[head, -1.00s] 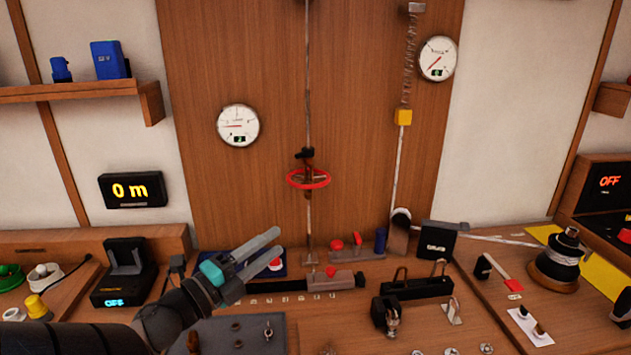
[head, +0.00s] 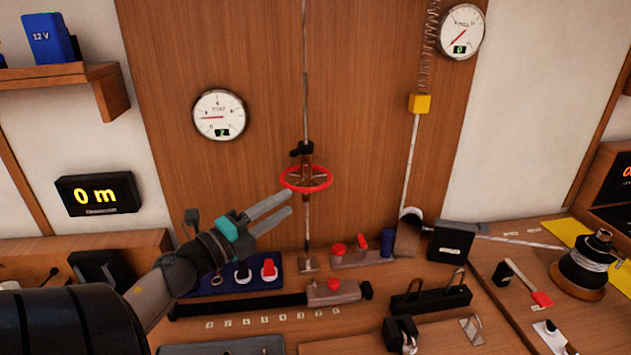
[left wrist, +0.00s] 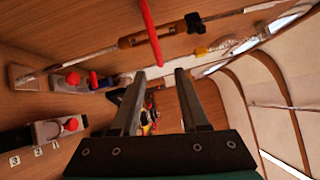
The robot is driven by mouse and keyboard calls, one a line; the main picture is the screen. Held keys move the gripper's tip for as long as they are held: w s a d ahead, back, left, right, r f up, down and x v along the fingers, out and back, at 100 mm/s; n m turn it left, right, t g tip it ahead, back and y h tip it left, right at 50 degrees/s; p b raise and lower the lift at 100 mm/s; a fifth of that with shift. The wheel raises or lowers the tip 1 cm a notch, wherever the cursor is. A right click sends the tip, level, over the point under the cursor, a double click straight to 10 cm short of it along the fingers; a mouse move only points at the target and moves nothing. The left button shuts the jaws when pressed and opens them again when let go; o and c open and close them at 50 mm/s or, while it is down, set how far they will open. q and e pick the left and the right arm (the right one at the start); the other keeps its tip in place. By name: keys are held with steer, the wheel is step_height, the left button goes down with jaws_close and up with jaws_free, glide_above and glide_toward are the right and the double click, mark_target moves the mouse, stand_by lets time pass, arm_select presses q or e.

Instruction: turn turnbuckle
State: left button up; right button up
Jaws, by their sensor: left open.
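The turnbuckle (head: 306,157) is a brown body with a red ring handwheel (head: 328,185) around it, on a thin vertical rod in front of the wooden panel. A black clamp sits at its top. In the left wrist view the turnbuckle body (left wrist: 155,36) lies sideways across the top, with the red ring (left wrist: 150,30) seen nearly edge-on. My left gripper (head: 287,205) is open and empty, with its fingers pointing right, just below and left of the red ring. In the left wrist view its two fingers (left wrist: 160,75) are apart, with the ring beyond and above them. My right gripper is not in view.
A round gauge (head: 219,115) hangs left of the rod, another (head: 461,32) at upper right. A yellow block (head: 419,103) hangs on a spring. The panel around the turnbuckle is clear.

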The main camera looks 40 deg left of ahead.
mark_target(306, 189)
arm_select(q)
steer(key=w, duration=0.6)
steer(key=w+r, duration=0.1)
steer(key=w, duration=0.3)
steer(key=shift+d+p, duration=0.1)
steer(key=shift+p, duration=0.2)
jaws_close()
steer(key=shift+r, duration=0.1)
